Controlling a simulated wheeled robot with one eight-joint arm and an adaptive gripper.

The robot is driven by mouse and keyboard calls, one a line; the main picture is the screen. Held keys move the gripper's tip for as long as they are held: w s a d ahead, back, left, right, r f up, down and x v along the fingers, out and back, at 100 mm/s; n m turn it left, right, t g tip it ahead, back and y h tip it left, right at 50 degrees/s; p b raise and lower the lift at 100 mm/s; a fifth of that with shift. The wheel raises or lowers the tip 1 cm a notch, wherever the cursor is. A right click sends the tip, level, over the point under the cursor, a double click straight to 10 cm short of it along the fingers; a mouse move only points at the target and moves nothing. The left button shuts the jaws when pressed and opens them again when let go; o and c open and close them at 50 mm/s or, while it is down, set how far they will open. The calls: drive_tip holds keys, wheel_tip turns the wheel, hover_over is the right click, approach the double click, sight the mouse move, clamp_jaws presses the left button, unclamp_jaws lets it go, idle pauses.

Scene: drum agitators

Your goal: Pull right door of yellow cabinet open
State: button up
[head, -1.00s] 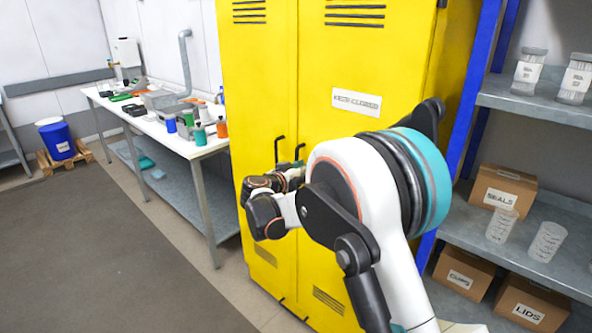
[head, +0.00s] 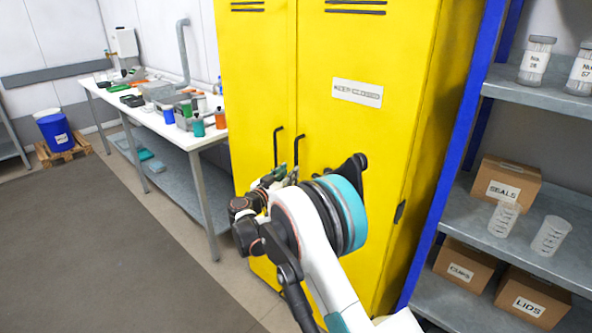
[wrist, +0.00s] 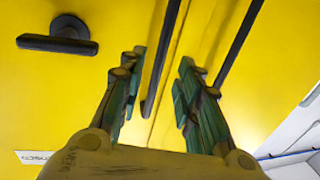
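The yellow cabinet (head: 385,150) stands in the middle of the head view, and both its doors look shut. The right door (head: 345,130) carries a white label (head: 357,93). A black bar handle (head: 297,150) on the right door stands beside the left door's handle (head: 276,145). My gripper (head: 281,174) is at the handles, partly hidden by my arm. In the wrist view my gripper (wrist: 163,62) is open, with one green finger on each side of a black bar handle (wrist: 158,65). A second bar (wrist: 240,42) lies outside the right finger. Contact cannot be told.
A black lever (wrist: 60,36) sits on the yellow surface in the wrist view. Grey shelves (head: 455,205) with a blue post (head: 460,130) stand close on the right, holding boxes and jars. A white workbench (head: 150,118) is at left. The dark floor (head: 120,240) is clear.

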drive_tip(key=b+x, duration=0.1)
drive_tip(key=x, duration=0.5)
clamp_jaws()
